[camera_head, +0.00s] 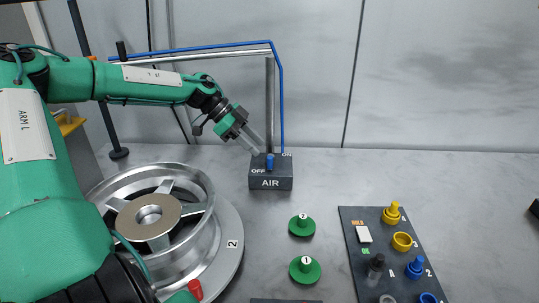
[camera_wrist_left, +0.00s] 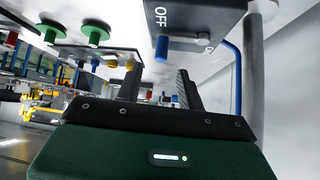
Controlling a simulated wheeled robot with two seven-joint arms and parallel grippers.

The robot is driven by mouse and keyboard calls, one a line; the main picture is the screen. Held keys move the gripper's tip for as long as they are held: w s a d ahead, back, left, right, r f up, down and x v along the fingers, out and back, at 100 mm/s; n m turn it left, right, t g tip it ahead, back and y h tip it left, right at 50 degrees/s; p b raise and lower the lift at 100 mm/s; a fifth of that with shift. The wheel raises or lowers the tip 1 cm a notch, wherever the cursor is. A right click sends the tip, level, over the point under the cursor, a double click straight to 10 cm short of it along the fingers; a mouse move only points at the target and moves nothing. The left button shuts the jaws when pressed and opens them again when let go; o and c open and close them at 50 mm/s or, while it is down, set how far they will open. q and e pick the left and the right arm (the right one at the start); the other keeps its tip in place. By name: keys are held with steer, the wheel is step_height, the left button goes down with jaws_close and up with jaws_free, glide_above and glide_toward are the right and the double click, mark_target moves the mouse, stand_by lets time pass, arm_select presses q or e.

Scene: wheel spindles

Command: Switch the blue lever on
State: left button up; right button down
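The blue lever (camera_head: 270,161) stands on top of a dark grey box (camera_head: 270,183) marked AIR, between the words OFF and ON. It also shows in the left wrist view (camera_wrist_left: 161,48), closer to OFF than to ON. My left gripper (camera_head: 261,150) is just above and left of the lever, pointing down to the right. Its two fingers are apart with nothing between them, and in the left wrist view (camera_wrist_left: 159,68) the lever appears beyond the gap. I cannot tell whether a finger touches it. My right gripper is not in view.
A silver wheel (camera_head: 150,221) on a round base marked 2 stands at left. Two green discs (camera_head: 303,225) lie at the centre. A dark board (camera_head: 376,248) with yellow, blue and other parts lies at right. A metal pipe (camera_head: 270,100) and blue hose rise behind the box.

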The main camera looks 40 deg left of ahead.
mark_target(268, 157)
arm_select(q)
steer(key=x, duration=0.4)
steer(key=shift+a+f, duration=0.1)
steer(key=shift+f, duration=0.1)
steer(key=shift+b+x, duration=0.4)
steer(key=shift+x, duration=0.8)
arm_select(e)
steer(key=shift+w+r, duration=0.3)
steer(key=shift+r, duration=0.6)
arm_select(q)
steer(key=shift+r, duration=0.1)
jaws_close()
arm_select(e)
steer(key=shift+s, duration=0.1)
